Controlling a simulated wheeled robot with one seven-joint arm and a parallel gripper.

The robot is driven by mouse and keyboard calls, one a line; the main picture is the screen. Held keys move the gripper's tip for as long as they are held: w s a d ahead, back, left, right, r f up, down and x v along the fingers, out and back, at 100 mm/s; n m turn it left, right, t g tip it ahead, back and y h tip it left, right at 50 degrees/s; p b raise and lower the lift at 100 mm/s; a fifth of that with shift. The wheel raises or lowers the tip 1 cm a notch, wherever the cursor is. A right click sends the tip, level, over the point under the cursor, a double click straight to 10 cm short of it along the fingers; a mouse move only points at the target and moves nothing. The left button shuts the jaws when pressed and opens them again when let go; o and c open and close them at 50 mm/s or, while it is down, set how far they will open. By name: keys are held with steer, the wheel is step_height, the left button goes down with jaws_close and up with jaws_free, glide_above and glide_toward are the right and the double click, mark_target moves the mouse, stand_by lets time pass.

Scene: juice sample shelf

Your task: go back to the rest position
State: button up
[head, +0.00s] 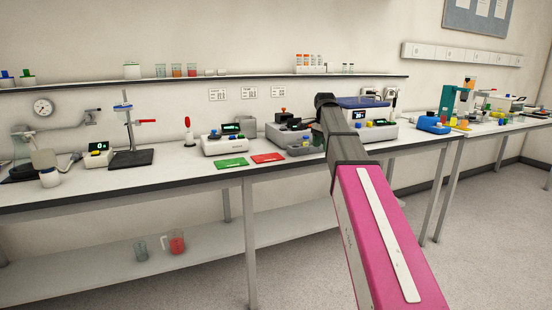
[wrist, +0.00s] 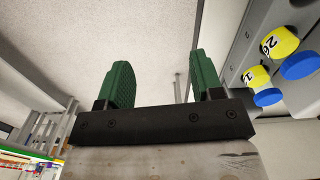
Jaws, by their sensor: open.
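My gripper (wrist: 157,85) shows in the wrist view with its two green fingers spread apart and nothing between them. In the head view my pink and grey arm reaches up from the lower right toward the bench, and its dark end is in front of the blue-topped device; the fingers cannot be made out there. In the wrist view two yellow-capped items numbered 1 (wrist: 256,77) and 2 (wrist: 279,43), with blue parts beside them, are to the right of the fingers, apart from them.
The long white bench (head: 195,176) carries several instruments, a green mat (head: 231,162) and a red mat (head: 268,158). A wall shelf (head: 200,82) holds beakers and orange-capped bottles. A lower shelf holds a jug of red liquid (head: 176,242). The floor at front right is clear.

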steer(key=s+f+n, duration=0.3)
steer(key=s+f, duration=0.3)
steer(key=f, duration=0.6)
steer(key=s+f+n, duration=0.3)
steer(key=s+f, duration=0.2)
steer(key=f, duration=0.7)
steer(key=s+f+n, duration=0.6)
steer(key=s+f, duration=1)
steer(key=shift+s+f, duration=0.25)
steer(key=shift+f, duration=0.1)
steer(key=shift+a, duration=0.1)
